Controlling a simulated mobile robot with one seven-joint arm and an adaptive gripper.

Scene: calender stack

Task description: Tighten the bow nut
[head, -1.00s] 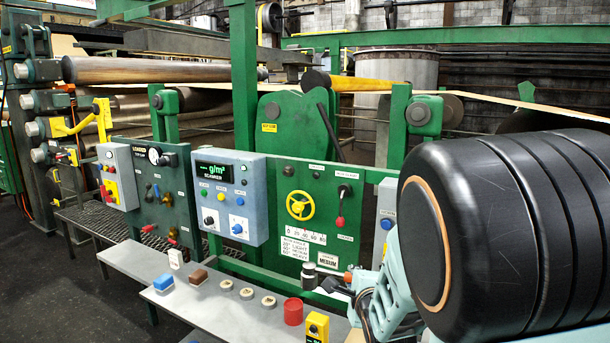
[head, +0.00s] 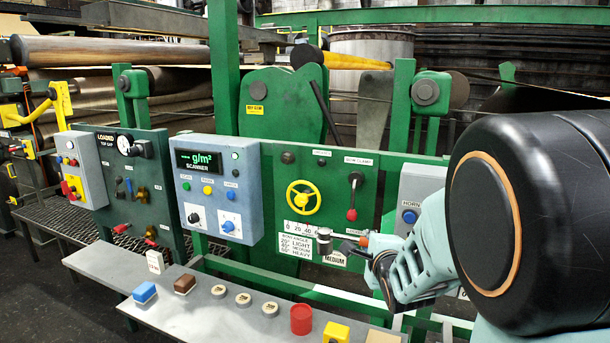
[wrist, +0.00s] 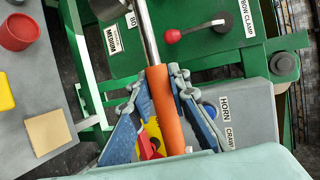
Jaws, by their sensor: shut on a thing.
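My gripper (wrist: 160,112) is shut on the orange handle (wrist: 166,120) of a tool with a bright metal shaft (wrist: 147,30). In the head view the tool's grey cylindrical head (head: 323,241) hovers in front of the lower part of the green panel (head: 335,180), below the yellow handwheel (head: 303,197). A dark round fitting (head: 287,157) sits on the panel above and left of the handwheel. I cannot tell whether it is the bow nut, and I can read no nut label.
The red-knobbed bow clamp lever (head: 353,196) is right of the handwheel. The grey horn box (head: 418,198) is near my arm. Below, a grey shelf (head: 215,320) carries a red cylinder (head: 301,319), a yellow block (head: 336,333) and several small items.

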